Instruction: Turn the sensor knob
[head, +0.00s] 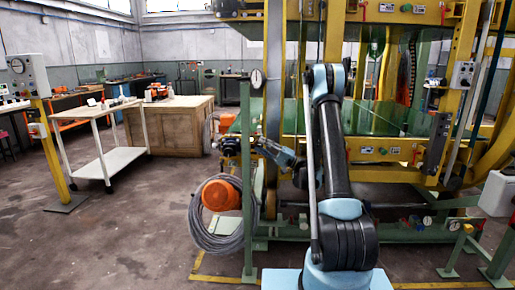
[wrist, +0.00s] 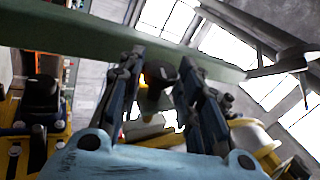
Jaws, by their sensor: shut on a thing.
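In the wrist view, my gripper (wrist: 160,75) has its two dark fingers on either side of a small black knob (wrist: 160,73), with a yellowish stem or body just below it. The fingers are shut on this knob. A green bar (wrist: 85,38) runs across the picture close to the fingertips. In the head view, my gripper (head: 265,148) appears small beside the green post (head: 246,190), left of my upright arm. The knob cannot be made out there, and my arm hides part of the wrist.
A round gauge (head: 256,79) sits atop the post. The yellow and green machine frame (head: 273,70) stands behind. A white cart (head: 110,163) is at left; the floor between is clear.

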